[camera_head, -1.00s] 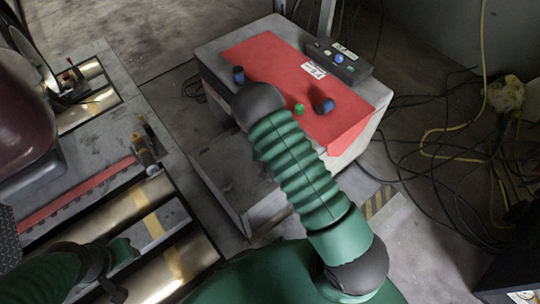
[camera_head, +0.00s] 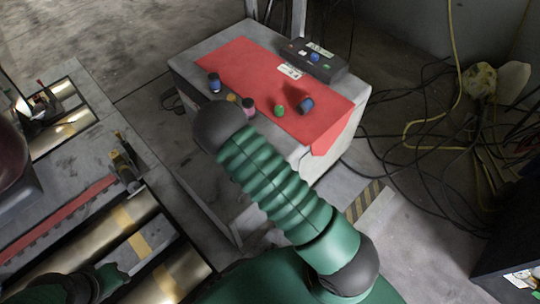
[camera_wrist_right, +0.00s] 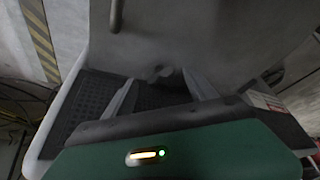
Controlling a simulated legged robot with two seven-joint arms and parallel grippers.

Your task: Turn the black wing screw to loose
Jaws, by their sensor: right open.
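In the right wrist view, a small dark knob-like shape (camera_wrist_right: 161,74), which looks like the black wing screw, sits on a grey surface. It is blurred, so I cannot tell its wing angle. My right gripper (camera_wrist_right: 162,88) is open, its two pale fingers on either side below the dark shape. I cannot tell whether they touch it. In the head view my right forearm and gripper are hidden behind my green arm, and the screw cannot be made out.
Metal rollers (camera_head: 115,235) lie at left. Cables (camera_head: 420,160) cover the floor at right.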

